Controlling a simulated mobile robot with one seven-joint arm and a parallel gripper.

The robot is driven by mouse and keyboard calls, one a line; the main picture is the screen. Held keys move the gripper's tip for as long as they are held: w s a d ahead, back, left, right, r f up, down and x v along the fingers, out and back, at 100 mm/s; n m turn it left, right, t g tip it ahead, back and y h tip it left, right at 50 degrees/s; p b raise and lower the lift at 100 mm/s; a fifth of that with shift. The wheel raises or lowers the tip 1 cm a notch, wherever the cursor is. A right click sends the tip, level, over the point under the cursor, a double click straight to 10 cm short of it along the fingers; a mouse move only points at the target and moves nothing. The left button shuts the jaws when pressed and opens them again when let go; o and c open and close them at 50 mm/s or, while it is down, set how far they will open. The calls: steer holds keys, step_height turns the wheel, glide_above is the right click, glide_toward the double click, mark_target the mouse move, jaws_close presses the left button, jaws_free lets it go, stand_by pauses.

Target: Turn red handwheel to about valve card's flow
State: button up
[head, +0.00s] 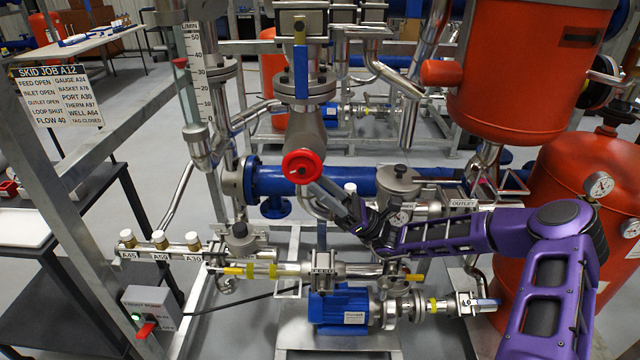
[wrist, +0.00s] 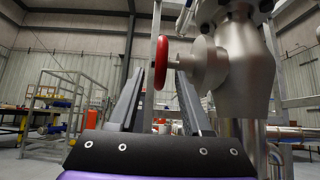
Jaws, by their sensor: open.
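The red handwheel (head: 302,166) faces the head camera, on the grey valve body below a blue lever. In the wrist view the handwheel (wrist: 161,62) shows edge-on, on a stem from the right. My gripper (head: 319,190) is open, just below and right of the wheel. In the wrist view its fingers stand either side of the wheel's lower part; I cannot tell whether they touch it. The card (head: 60,98) at left reads "FLOW 40". The flow tube (head: 181,85) has an L/MIN scale (head: 196,75); a small reddish mark shows in it near the upper half.
A blue horizontal pipe (head: 340,181) runs behind my gripper. A blue lever (head: 301,72) hangs above the wheel. An orange tank (head: 530,65) stands at right. A switch box (head: 150,312) is at lower left.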

steer(key=shift+a, duration=0.1)
jaws_close()
steer(key=shift+r+p, duration=0.15)
steer(key=shift+p, duration=0.15)
steer(key=shift+d+r+h+p, duration=0.2)
steer(key=shift+r+h+p, duration=0.2)
steer(key=shift+p, duration=0.5)
steer(key=shift+d+h+p, duration=0.1)
steer(key=shift+h+p, duration=0.3)
steer(key=shift+p, duration=0.35)
steer(key=shift+f, duration=0.25)
jaws_free()
steer(key=shift+d, duration=0.1)
